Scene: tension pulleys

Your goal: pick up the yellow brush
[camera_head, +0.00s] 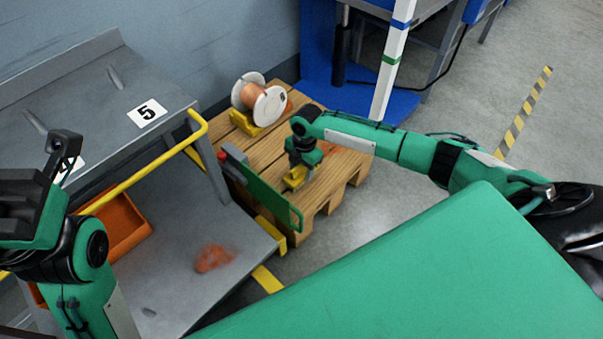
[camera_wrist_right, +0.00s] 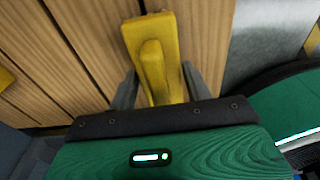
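The yellow brush (camera_head: 295,178) lies on the wooden pallet (camera_head: 335,165), below my right gripper (camera_head: 298,167). In the right wrist view the brush (camera_wrist_right: 153,50) points away from the gripper, with a raised ridge along its middle. The two dark fingers of the right gripper (camera_wrist_right: 160,90) stand apart, one on each side of the brush's near part. The near end of the brush is hidden behind the gripper body. My left gripper (camera_head: 65,148) is at the left edge by the grey workbench, away from the brush; its finger opening is unclear.
A copper-coloured wire spool (camera_head: 262,102) stands on a yellow support at the pallet's far side. A green panel with a red knob (camera_head: 258,188) stands beside the pallet's left side. The grey workbench (camera_head: 85,95) and a yellow rail (camera_head: 150,180) are left. Open floor (camera_head: 385,215) lies right.

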